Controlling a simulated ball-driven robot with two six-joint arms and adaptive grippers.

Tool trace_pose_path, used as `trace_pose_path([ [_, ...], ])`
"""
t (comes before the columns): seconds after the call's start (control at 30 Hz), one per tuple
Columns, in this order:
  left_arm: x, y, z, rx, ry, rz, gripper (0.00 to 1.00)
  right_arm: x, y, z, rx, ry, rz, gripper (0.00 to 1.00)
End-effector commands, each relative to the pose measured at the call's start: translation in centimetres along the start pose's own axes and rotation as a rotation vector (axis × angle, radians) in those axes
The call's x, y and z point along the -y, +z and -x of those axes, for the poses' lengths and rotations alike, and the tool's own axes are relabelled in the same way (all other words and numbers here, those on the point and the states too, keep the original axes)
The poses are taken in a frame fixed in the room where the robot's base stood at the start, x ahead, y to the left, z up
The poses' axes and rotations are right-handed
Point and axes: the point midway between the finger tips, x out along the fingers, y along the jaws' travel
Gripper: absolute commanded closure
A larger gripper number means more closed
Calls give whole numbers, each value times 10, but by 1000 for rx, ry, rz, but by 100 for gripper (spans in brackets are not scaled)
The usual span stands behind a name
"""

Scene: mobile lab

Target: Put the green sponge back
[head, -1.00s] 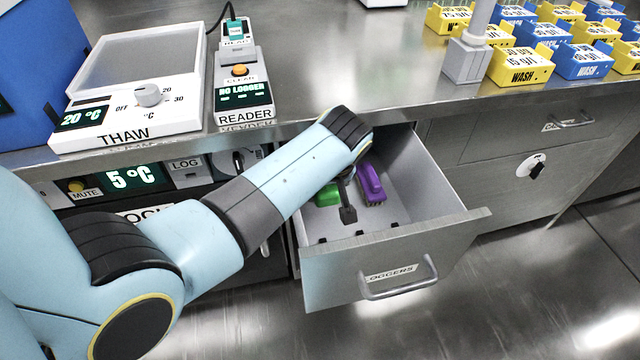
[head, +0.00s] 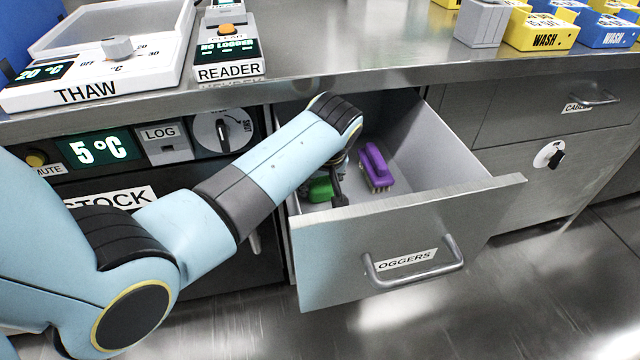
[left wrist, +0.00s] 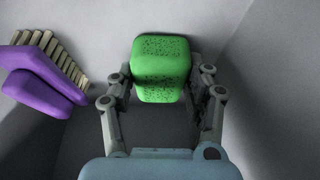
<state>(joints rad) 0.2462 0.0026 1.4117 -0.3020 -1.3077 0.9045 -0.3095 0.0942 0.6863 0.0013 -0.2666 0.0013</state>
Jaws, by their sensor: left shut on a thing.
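The green sponge (left wrist: 160,68) is between the two fingers of my left gripper (left wrist: 161,95) in the left wrist view. The gripper is shut on it. In the head view the sponge (head: 320,189) shows partly behind my left gripper (head: 338,190), inside the open drawer labelled "LOGGERS" (head: 400,225). I cannot tell whether the sponge touches the drawer floor. My right gripper is not in view.
A purple brush (head: 375,166) lies in the drawer to the right of the sponge; it shows at the left in the wrist view (left wrist: 40,80). The drawer's right part is clear. The steel counter (head: 370,45) overhangs behind, with a reader (head: 228,50) and a thaw unit (head: 95,60) on it.

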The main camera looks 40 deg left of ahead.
Motion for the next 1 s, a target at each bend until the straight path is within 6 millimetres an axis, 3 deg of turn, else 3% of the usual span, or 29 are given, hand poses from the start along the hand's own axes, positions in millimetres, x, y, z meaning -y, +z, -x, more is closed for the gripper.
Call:
trace_pose_path([
  [0.2, 0, 1, -2, -1, 0, 0, 79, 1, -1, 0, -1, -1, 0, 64],
  [0.23, 0, 0, -2, -1, 0, 0, 45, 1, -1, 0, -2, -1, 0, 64],
  [0.4, 0, 0, -2, -1, 0, 1, 26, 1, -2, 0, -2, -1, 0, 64],
  [0.73, 0, -1, 5, -1, 1, 1, 26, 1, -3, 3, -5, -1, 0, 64],
  [0.87, -2, -2, 28, -2, 4, 2, 26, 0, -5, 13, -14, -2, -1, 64],
  [1.0, -2, -3, 62, -3, 5, 3, 26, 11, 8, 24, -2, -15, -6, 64],
])
